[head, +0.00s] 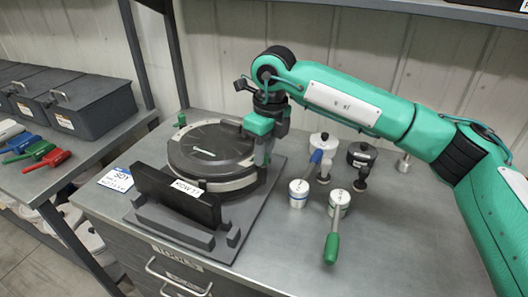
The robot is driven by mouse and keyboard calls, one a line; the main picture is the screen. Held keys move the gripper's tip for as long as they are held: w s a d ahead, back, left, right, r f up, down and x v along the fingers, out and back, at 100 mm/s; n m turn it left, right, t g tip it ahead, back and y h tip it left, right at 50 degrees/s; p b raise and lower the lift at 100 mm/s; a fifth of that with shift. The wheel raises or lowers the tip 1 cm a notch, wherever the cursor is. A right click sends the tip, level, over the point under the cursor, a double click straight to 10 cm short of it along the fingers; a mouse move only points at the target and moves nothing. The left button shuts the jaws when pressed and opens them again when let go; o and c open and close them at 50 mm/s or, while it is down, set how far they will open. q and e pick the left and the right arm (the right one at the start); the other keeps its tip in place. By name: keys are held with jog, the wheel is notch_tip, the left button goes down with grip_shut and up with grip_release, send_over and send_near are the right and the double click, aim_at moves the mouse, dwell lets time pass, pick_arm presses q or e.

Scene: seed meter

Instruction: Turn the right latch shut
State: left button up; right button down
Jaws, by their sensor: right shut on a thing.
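The seed meter (192,157) is a round dark disc housing with a pale rim, lying on a grey base plate (228,235) on the bench. A small green latch (181,119) stands at its far left edge. My right gripper (263,158) reaches down from above at the meter's right edge. It is shut on the right latch, which is mostly hidden by the fingers, so its angle cannot be told. My left gripper is not in view.
A black holder labelled "ROW 11" (172,198) stands in front of the meter. Right of it are two white cups (298,194), with blue and green-handled tools, and several black and white knobbed parts (361,158). The bench's right front is clear. Grey bins (92,108) stand at left.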

jog(key=c, duration=1.3)
grip_release()
jog(key=shift+o, duration=0.2)
jog(key=shift+r, duration=0.1)
jog(key=shift+r, duration=0.35)
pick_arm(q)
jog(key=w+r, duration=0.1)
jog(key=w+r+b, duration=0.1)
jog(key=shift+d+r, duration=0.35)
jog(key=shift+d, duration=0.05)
pick_arm(e)
notch_tip(320, 180, up, 13)
jog(key=d, duration=0.1)
jog(key=shift+d, duration=0.15)
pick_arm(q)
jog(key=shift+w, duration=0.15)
